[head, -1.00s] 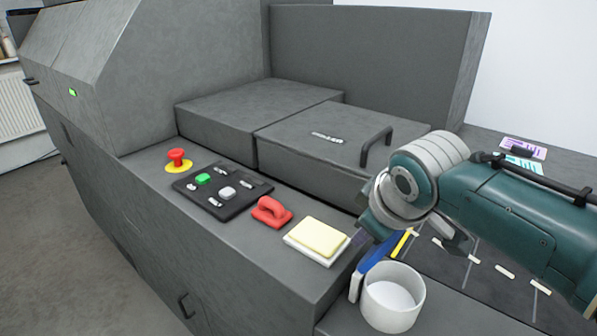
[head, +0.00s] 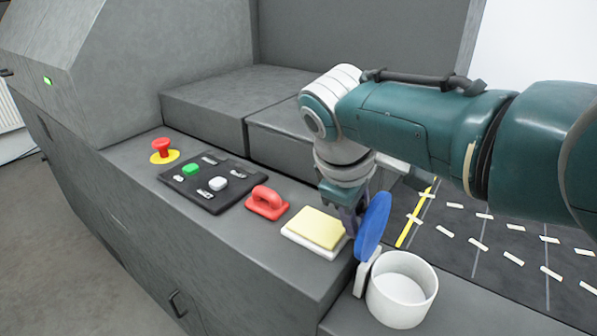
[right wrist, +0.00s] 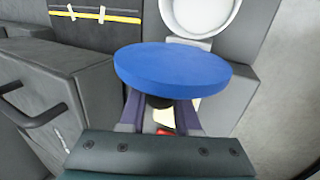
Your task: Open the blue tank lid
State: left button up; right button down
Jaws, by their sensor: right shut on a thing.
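The blue tank lid (head: 373,226) stands steeply tilted beside the white round tank (head: 401,288), clear of its opening. The tank's inside shows empty and pale. My right gripper (head: 346,218) is shut on the lid at its left side, partly hidden behind its own wrist. In the right wrist view the lid (right wrist: 172,70) spans the space in front of the fingers (right wrist: 160,112), with the tank rim (right wrist: 200,16) beyond it. The exact grip point is hidden under the lid. My left gripper is out of view.
On the grey ledge left of the tank are a yellow pad on a white base (head: 316,230), a red handle block (head: 266,202), a button panel (head: 207,183) and a red emergency knob (head: 164,148). A dark surface with pale strips (head: 490,245) lies right.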

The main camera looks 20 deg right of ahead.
jog(key=shift+d+f, duration=0.1)
jog(key=c, duration=0.6)
grip_release()
jog(key=p+v, duration=0.3)
jog(key=v, duration=0.7)
jog(key=shift+p, duration=0.3)
jog(key=shift+s, duration=0.1)
